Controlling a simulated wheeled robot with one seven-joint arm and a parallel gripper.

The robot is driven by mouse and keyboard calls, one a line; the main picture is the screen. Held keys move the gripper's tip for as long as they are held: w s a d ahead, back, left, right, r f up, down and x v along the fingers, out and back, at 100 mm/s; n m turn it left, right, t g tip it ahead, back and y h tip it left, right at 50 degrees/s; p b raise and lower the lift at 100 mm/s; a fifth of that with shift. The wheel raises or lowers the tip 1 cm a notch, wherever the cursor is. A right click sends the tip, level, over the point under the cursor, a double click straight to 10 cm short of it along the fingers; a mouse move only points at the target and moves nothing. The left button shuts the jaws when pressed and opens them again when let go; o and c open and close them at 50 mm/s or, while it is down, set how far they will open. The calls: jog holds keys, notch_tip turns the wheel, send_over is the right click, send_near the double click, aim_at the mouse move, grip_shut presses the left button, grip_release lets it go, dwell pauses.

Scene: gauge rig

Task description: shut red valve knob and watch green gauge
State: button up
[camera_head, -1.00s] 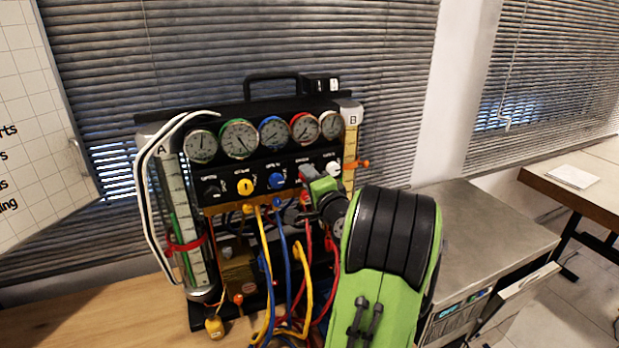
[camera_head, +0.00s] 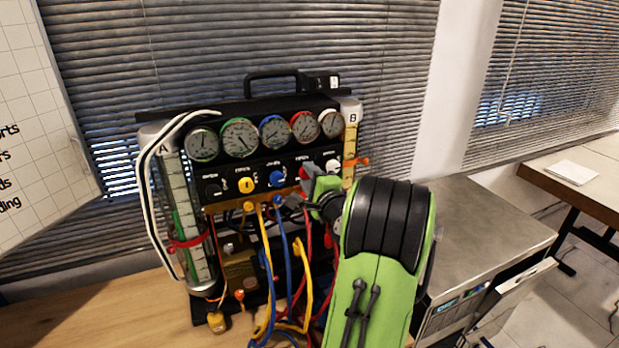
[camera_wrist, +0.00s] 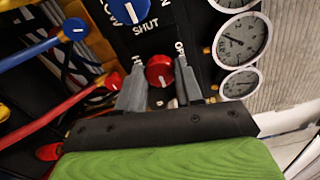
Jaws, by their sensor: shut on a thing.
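The red valve knob (camera_wrist: 160,70) sits between the two grey fingers of my gripper (camera_wrist: 160,88) in the wrist view. The fingers are closed on its sides, and it stays fixed on the black panel. In the head view my gripper (camera_head: 314,181) is at the panel's right part and mostly covers the red knob (camera_head: 306,172). The green-rimmed gauge (camera_head: 239,138) is second from the left in the gauge row; its needle points to the lower right. The gauge in the wrist view (camera_wrist: 242,40) has a pale rim.
The yellow knob (camera_head: 246,185), blue knob (camera_head: 277,179) and white knob (camera_head: 333,167) sit close by on the panel. Yellow, blue and red hoses (camera_head: 284,270) hang below it. A grey cabinet (camera_head: 480,225) stands at right.

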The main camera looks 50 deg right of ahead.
jog(key=o, duration=1)
jog(key=shift+o, duration=0.2)
jog(key=b+v, duration=0.5)
jog(key=v, duration=1)
jog(key=shift+s+a+b, duration=0.2)
jog(key=shift+s+b, duration=0.15)
jog(key=shift+b, duration=0.05)
jog(key=shift+f, duration=0.1)
